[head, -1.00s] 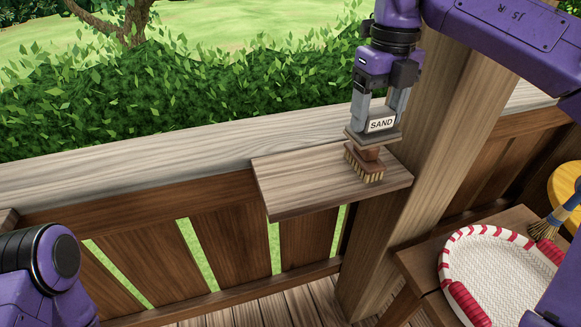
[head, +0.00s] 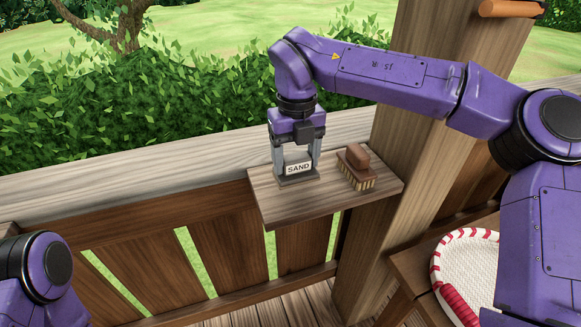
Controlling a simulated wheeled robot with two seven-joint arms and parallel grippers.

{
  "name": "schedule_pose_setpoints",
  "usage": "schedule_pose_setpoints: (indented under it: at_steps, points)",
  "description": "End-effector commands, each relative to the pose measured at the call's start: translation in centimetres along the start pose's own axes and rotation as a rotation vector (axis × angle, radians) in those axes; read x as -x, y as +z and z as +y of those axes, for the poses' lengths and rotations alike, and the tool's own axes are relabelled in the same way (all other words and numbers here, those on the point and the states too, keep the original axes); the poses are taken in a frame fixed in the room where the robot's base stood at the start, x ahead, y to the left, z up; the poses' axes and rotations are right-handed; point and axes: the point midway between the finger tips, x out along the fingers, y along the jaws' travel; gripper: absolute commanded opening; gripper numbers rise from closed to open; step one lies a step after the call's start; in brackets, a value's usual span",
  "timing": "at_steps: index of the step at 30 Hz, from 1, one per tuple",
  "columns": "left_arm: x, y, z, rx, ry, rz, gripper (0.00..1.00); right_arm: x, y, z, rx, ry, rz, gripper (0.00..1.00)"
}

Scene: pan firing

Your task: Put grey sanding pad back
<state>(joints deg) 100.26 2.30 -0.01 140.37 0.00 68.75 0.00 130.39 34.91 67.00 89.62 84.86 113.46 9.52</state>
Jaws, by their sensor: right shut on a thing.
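The grey sanding pad (head: 298,181) has a white label reading "SAND" and a flat grey base. It is at the left part of the small wooden shelf (head: 279,213) on the railing. My right gripper (head: 298,167) points down and is shut on the pad's labelled upper part. The pad's base appears to be at the shelf surface; I cannot tell for certain whether it touches. My left gripper is out of view; only part of my left arm shows at the lower left.
A brown wooden brush (head: 355,168) with pale bristles stands on the shelf, right of the pad. A wooden post (head: 395,130) rises behind the shelf's right side. A white woven basket with a red-striped rim (head: 447,262) is on a wooden table (head: 408,266) at the lower right.

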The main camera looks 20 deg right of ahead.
Motion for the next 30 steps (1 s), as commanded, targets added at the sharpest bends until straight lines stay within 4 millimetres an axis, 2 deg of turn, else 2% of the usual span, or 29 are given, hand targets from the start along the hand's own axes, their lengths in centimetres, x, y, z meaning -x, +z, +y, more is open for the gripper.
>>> schedule_pose_setpoints:
  at_steps: [4,9,21,22,23,24,30]
  points:
    - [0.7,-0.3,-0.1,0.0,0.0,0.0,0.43,-1.6,0.5,1.1,0.003,0.0,0.002,0.29]
    - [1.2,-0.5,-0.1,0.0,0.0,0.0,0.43,-3.8,0.5,1.0,0.001,0.001,0.0,0.29]
    - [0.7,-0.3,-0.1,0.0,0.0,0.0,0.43,-4.5,0.5,1.0,0.001,0.001,-0.002,0.29]
    - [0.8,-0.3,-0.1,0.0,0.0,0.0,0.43,-4.4,0.5,1.0,0.001,0.001,-0.002,0.78]
    - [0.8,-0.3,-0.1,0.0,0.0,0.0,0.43,-4.4,0.5,1.0,0.001,0.001,-0.002,0.87]
    - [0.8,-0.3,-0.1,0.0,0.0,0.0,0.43,-4.4,0.5,1.0,0.001,0.001,-0.002,0.93]
    - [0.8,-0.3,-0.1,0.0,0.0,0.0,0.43,-4.4,0.5,1.0,0.001,0.0,-0.001,0.93]
